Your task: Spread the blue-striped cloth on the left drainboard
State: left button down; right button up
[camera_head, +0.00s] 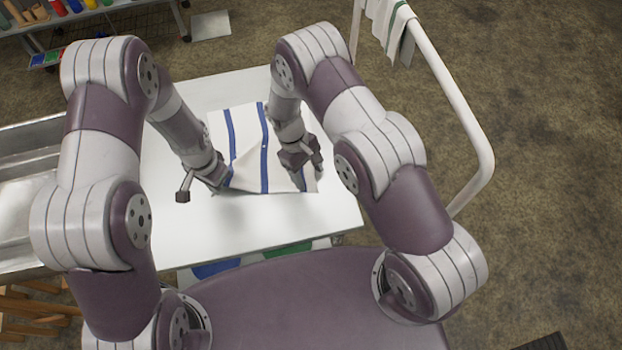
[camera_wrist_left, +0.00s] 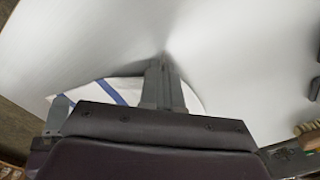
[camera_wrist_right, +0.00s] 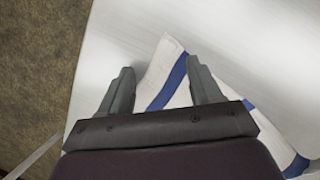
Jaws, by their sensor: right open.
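The blue-striped cloth (camera_head: 248,140) is white with blue stripes and lies partly spread on the white drainboard (camera_head: 270,230), with folds near its left side. My left gripper (camera_head: 213,178) is at the cloth's near left corner. In the left wrist view its fingers (camera_wrist_left: 162,88) are together, with cloth (camera_wrist_left: 90,97) on both sides of them, and they appear to pinch its edge. My right gripper (camera_head: 310,160) is over the cloth's right edge. In the right wrist view its fingers (camera_wrist_right: 162,92) are apart, with a cloth corner (camera_wrist_right: 162,62) between and beyond them.
A metal basin (camera_head: 25,190) adjoins the drainboard on the left. A white rail (camera_head: 455,100) with a striped cloth (camera_head: 390,30) hangs at the right. A shelf with colored items (camera_head: 60,30) is at the back left. The drainboard's front strip is bare.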

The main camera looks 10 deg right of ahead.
dwell(0.3)
jog(key=shift+f, duration=0.1)
grip_shut()
jog(key=shift+r, duration=2.55)
jog(key=shift+r, duration=0.1)
